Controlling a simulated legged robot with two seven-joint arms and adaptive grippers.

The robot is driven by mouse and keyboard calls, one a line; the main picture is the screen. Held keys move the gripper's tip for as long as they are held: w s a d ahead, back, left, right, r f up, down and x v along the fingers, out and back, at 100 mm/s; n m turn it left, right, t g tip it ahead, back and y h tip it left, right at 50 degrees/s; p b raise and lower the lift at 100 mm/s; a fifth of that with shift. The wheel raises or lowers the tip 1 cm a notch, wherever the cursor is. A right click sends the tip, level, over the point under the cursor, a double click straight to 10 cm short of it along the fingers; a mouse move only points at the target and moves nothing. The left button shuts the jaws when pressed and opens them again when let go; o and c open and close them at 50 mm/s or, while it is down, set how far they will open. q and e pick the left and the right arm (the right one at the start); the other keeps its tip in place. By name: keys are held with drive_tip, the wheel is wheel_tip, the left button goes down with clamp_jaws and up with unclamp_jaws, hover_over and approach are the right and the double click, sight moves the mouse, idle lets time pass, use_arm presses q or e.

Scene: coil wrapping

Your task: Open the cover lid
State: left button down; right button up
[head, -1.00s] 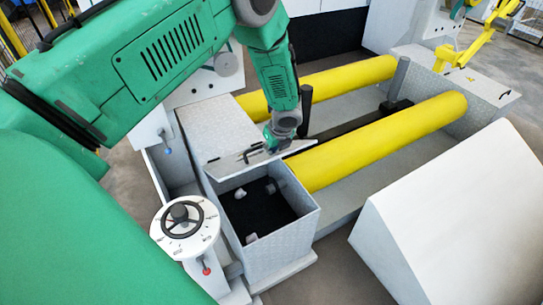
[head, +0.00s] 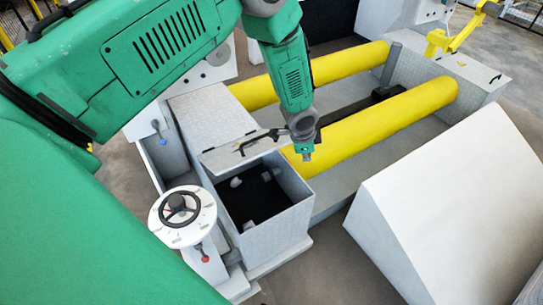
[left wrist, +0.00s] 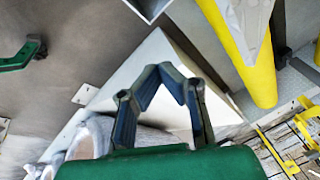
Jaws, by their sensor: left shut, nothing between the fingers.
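The grey cover lid (head: 228,156) with a black bar handle (head: 258,140) is at the back edge of an open grey box (head: 275,230) in the head view. The lid stands off the opening, and the box's black inside shows; I cannot tell the lid's exact tilt. My left gripper (head: 307,156) is just right of the lid, above the box's back right corner and in front of the near yellow roller. It is apart from the handle and empty. In the left wrist view its fingers (left wrist: 167,70) are closed together at the tips.
Two yellow rollers (head: 395,113) run away behind the box. A round dial with a black handwheel (head: 181,208) stands left of the box. A large white slanted block (head: 445,210) stands at the right. Bare floor (head: 325,265) lies between the box and the block.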

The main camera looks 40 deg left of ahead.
use_arm(q)
drive_tip(key=w+d+n+t+h+b, duration=0.1)
drive_tip(key=w+d+n+t+b, duration=0.3)
drive_tip(key=n, duration=0.7)
drive_tip(key=w+d+n+t+h+b, duration=0.1)
drive_tip(key=d+n+t, duration=0.1)
drive_tip(key=d+n, duration=0.65)
drive_tip(key=s+a+m+g+y+b, duration=0.2)
drive_tip(key=s+a+m+y+b, duration=0.4)
drive_tip(key=m, duration=1)
drive_tip(key=s+a+m+g+y+b, duration=0.2)
drive_tip(key=s+a+m+y, duration=0.2)
drive_tip(key=s+m+y, duration=0.85)
drive_tip(key=w+a+m+h+b, duration=0.1)
drive_tip(key=w+a+h, duration=0.1)
drive_tip(key=a, duration=0.3)
drive_tip(key=w+a+f+m+h+b, duration=0.1)
drive_tip(key=w+a+h, duration=0.1)
drive_tip(key=w+a, duration=0.2)
drive_tip(key=shift+w+a+f+m+b, duration=0.3)
drive_tip(key=shift+a+m, duration=0.1)
drive_tip(key=shift+a, duration=0.55)
drive_tip(key=shift+r, duration=0.1)
